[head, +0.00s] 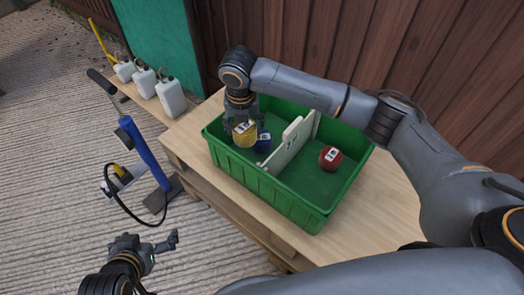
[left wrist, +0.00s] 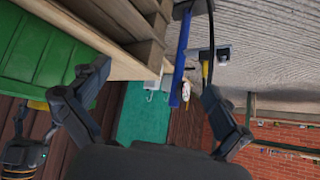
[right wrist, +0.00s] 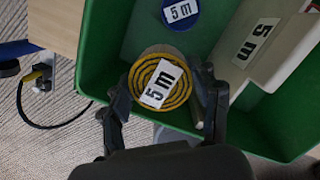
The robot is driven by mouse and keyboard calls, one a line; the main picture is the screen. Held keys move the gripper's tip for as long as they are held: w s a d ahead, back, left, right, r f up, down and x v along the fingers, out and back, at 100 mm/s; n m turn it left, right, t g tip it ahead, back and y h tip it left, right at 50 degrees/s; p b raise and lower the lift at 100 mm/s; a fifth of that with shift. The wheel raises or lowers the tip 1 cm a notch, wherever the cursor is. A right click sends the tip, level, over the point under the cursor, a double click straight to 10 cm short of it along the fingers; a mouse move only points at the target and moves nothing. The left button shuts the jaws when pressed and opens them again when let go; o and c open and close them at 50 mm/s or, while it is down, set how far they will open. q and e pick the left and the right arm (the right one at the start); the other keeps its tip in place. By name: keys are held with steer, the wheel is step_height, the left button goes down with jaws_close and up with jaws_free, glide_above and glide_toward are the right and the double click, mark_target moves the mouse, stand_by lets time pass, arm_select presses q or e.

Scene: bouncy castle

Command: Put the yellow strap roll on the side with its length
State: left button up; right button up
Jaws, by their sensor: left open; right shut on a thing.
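The yellow strap roll (head: 245,134) has a white label reading "5 m", clear in the right wrist view (right wrist: 163,66). My right gripper (head: 242,118) is shut on it from above, over the left compartment of the green crate (head: 268,188). I cannot tell whether the roll touches the floor. A blue roll (head: 263,144) beside it also reads "5 m" in the right wrist view (right wrist: 181,10). The white divider (head: 290,146) carries a "5 m" label towards that compartment. A red roll (head: 329,164) lies in the right compartment, its label unclear. My left gripper (head: 158,246) is open and empty, left of the table.
The crate stands on a wooden table (head: 378,208) against a brown plank wall. A blue pump-like stand (head: 146,155) with a black hose stands on the ground to the left. Several white canisters (head: 170,96) line a plank at the back left. The table's front right is clear.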

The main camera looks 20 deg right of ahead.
mark_target(244, 133)
step_height(244, 133, down, 3)
steer(key=shift+w+a+n+b, duration=0.15)
steer(key=shift+n+b, duration=0.25)
steer(key=shift+b, duration=0.3)
step_height(244, 133, down, 6)
steer(key=shift+r+b, duration=0.25)
steer(key=shift+b, duration=0.7)
steer(key=shift+f, duration=0.25)
step_height(244, 133, down, 4)
steer(key=shift+r+b, duration=0.25)
steer(key=shift+b, duration=0.55)
arm_select(q)
steer(key=w+d+r+t+h, duration=0.2)
steer(key=r+t, duration=0.4)
steer(key=r, duration=0.4)
steer(key=w+d+r+t+h, duration=0.1)
steer(key=w+d+r+t, duration=0.1)
steer(key=w+r+t, duration=0.2)
step_height(244, 133, up, 6)
steer(key=t, duration=0.3)
steer(key=shift+w+d+m+h, duration=0.25)
steer(key=shift+w+m+h, duration=0.05)
steer(key=shift+w+h, duration=0.1)
arm_select(e)
steer(key=shift+f, duration=0.1)
steer(key=o, duration=1.3)
arm_select(q)
steer(key=shift+f, duration=0.15)
